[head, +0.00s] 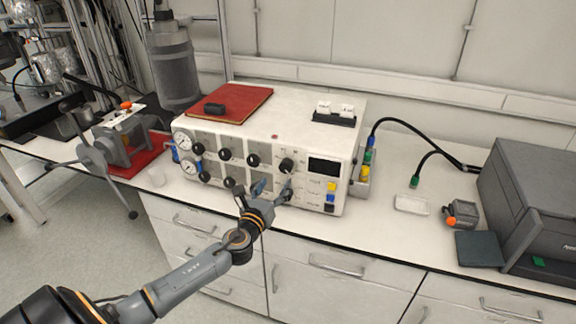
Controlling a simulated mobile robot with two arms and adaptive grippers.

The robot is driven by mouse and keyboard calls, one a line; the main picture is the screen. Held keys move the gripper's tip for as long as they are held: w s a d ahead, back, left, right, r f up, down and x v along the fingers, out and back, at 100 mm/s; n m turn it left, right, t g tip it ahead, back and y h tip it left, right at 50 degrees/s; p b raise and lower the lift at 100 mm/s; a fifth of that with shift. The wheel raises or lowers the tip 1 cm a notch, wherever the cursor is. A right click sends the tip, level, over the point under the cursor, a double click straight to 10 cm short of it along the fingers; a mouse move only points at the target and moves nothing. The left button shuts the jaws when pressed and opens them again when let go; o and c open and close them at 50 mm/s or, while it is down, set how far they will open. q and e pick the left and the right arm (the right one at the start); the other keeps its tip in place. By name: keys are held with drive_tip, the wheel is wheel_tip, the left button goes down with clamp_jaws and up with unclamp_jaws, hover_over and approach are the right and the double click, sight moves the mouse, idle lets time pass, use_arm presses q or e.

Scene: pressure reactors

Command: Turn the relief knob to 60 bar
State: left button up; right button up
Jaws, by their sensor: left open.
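A white control unit (268,124) stands on the bench, with several black knobs on its front. A larger knob (287,165) sits at the right of the upper row, beside a dark display (324,167). I cannot read the markings, so I cannot tell which knob is the relief knob. My left gripper (272,187) is open in front of the panel, just below the larger knob. It looks empty, and I cannot tell whether it touches the panel. It hides part of the lower knob row. My right gripper is not in view.
Two round gauges (183,139) are at the panel's left end. A red folder (229,103) lies on top. Yellow and blue buttons are at the panel's lower right. A grey device (530,190) stands at right. Bench drawers (190,226) are below.

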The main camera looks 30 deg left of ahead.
sight(284, 169)
use_arm(q)
drive_tip(key=x, duration=0.9)
drive_tip(key=shift+w+a, duration=0.1)
drive_tip(key=shift+w, duration=0.2)
drive_tip(key=c, duration=1.2)
